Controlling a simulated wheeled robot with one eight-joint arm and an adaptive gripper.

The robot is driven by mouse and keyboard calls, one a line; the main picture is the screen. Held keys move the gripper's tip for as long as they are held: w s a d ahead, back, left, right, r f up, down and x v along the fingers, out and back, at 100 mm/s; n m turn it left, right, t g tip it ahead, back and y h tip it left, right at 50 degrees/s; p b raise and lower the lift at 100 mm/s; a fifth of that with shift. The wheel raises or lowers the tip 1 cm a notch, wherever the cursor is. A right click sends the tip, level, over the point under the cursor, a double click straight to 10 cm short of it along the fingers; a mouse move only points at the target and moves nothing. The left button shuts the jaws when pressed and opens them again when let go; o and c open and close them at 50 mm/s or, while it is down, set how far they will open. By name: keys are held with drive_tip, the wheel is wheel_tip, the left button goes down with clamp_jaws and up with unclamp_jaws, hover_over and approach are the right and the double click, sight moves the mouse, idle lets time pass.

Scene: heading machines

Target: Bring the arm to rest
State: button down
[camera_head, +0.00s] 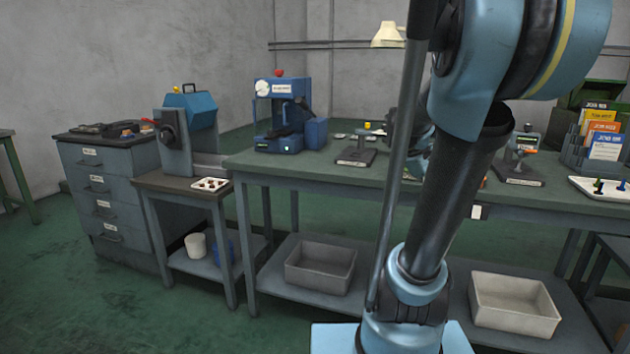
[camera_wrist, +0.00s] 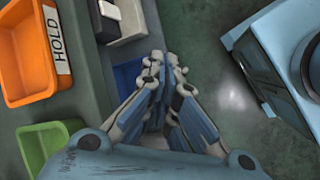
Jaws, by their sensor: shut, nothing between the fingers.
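My gripper (camera_wrist: 165,78) shows in the wrist view with its two fingers drawn together at the tips. It is shut and holds nothing. It hangs over the edge of a dark surface, with the green floor (camera_wrist: 205,45) below and to the right. My arm (camera_head: 440,190) crosses the right half of the head view, with a large blue joint at the top and a dark link running down. The gripper itself does not show in the head view.
An orange bin (camera_wrist: 25,95) marked HOLD and a green bin (camera_wrist: 45,140) lie left of my gripper. A long workbench (camera_head: 400,178) with a blue machine (camera_head: 285,125) stands ahead. A drawer cabinet (camera_head: 105,200) stands far left. Floor at the front left is clear.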

drive_tip(key=s+a+f+m+t+y, duration=0.1)
drive_tip(key=s+a+f+m+y, duration=0.2)
drive_tip(key=s+a+f, duration=0.3)
drive_tip(key=s+a+f+m+t+y, duration=0.1)
drive_tip(key=s+a+f+m+y, duration=0.2)
drive_tip(key=s+a+f, duration=0.3)
drive_tip(key=a+f+m, duration=0.1)
drive_tip(key=a, duration=0.3)
drive_tip(key=shift+s+a+f+m, duration=0.15)
drive_tip(key=shift+s+a+m, duration=0.15)
drive_tip(key=shift+a, duration=0.1)
drive_tip(key=shift+w+f, duration=0.2)
drive_tip(key=shift+w, duration=0.3)
